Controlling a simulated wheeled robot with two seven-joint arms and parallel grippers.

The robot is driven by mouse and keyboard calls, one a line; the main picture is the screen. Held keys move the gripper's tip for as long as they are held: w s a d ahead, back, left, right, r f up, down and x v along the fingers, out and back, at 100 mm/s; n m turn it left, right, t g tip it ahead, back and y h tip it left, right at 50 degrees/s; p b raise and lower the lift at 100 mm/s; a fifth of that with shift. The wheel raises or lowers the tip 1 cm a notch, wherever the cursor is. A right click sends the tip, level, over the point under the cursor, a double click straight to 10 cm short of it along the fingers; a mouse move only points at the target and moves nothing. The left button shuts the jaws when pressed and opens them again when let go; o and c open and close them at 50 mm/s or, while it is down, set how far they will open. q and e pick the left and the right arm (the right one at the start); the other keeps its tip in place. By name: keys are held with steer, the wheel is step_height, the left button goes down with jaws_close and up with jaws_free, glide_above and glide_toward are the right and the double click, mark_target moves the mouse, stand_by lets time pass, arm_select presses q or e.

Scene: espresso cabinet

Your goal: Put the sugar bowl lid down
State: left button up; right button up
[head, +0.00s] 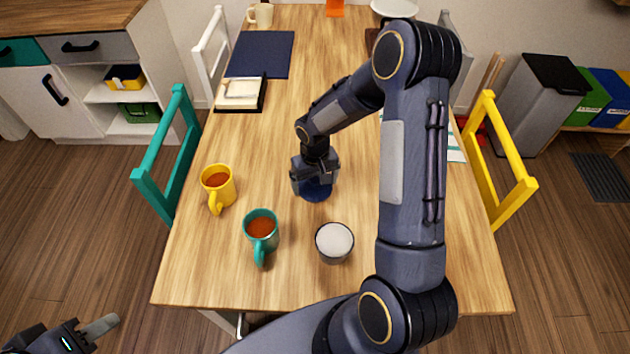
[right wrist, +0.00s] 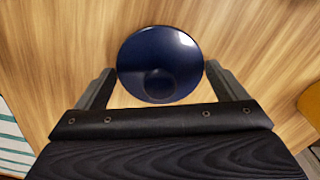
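The sugar bowl lid (right wrist: 160,50) is a dark blue disc with a round knob. In the right wrist view it lies flat on the wood, knob towards the camera. In the head view the lid (head: 316,192) shows partly under my right gripper (head: 314,176). The right gripper's fingers (right wrist: 160,85) stand apart on either side of the lid, clear of its knob. The sugar bowl (head: 334,242), open with white sugar inside, stands nearer the front edge. My left gripper (head: 88,330) is at the lower left, off the table; its fingers are only partly seen.
A teal mug (head: 262,232) and a yellow mug (head: 218,187) with brown drink stand left of the bowl. A tray (head: 240,93) and dark blue mat (head: 262,54) lie further back. Teal (head: 160,160) and yellow chairs (head: 497,165) flank the table (head: 290,120). Wood around the lid is clear.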

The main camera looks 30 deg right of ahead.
mark_target(315, 180)
steer(key=shift+o, duration=0.7)
steer(key=shift+r, duration=0.5)
step_height(315, 180, up, 11)
steer(key=s+a+r+t+y, duration=0.1)
steer(key=s+a+r+t, duration=0.1)
steer(key=s+r, duration=0.7)
steer(key=s+a+r+t+y, duration=0.1)
steer(key=s+a, duration=0.1)
steer(key=s, duration=0.4)
steer(key=s+a+r+t+y, duration=0.1)
steer(key=s+a+t, duration=0.1)
steer(key=s, duration=0.5)
steer(key=shift+a+r+t+y, duration=0.3)
steer(key=shift+a+r+y, duration=0.1)
steer(key=shift+a, duration=0.25)
steer(key=shift+c, duration=0.4)
